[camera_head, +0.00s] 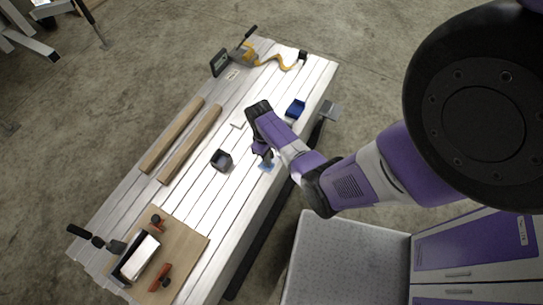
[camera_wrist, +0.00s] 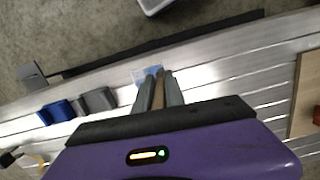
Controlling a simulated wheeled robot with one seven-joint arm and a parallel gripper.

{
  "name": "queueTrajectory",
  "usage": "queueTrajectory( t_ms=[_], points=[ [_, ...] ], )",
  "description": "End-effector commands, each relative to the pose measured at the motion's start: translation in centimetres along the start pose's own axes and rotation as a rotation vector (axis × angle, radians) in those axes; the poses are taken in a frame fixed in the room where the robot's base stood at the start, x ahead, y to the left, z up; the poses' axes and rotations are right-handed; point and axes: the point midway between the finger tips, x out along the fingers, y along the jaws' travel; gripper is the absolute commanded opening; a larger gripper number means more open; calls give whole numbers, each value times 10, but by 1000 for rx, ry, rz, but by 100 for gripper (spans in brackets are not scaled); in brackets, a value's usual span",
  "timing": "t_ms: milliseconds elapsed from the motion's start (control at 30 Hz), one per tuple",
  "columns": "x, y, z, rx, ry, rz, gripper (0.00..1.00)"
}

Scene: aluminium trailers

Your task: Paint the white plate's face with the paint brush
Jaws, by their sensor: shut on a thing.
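My gripper (camera_head: 264,156) is low over the right edge of the slatted aluminium trailer bed. In the wrist view its fingers (camera_wrist: 160,80) are shut on the brush's brown handle (camera_wrist: 158,95), which points away from the wrist. A small pale plate (camera_wrist: 139,75) lies on the bed at the brush's tip, with blue on part of it. It shows as a light blue patch (camera_head: 266,166) under my gripper in the head view. The brush head is too small to make out; I cannot tell whether it touches the plate.
A dark open box (camera_head: 222,160) stands left of my gripper, a blue box (camera_head: 295,108) farther back. Two wooden beams (camera_head: 190,145) lie along the left. A board with clamps (camera_head: 185,245) is at the near end, a yellow strap (camera_head: 285,62) at the far end.

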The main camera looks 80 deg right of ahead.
Motion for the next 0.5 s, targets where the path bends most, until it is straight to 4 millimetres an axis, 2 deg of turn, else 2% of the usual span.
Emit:
queueTrajectory(
  t_ms=[33, 200, 500],
  points=[
    [-10, -1, -1, -2, 0, 0, 0],
    [-20, -4, -3, -2, 0, 0, 0],
    [-19, -4, -4, -1, 0, 0, 0]
  ],
)
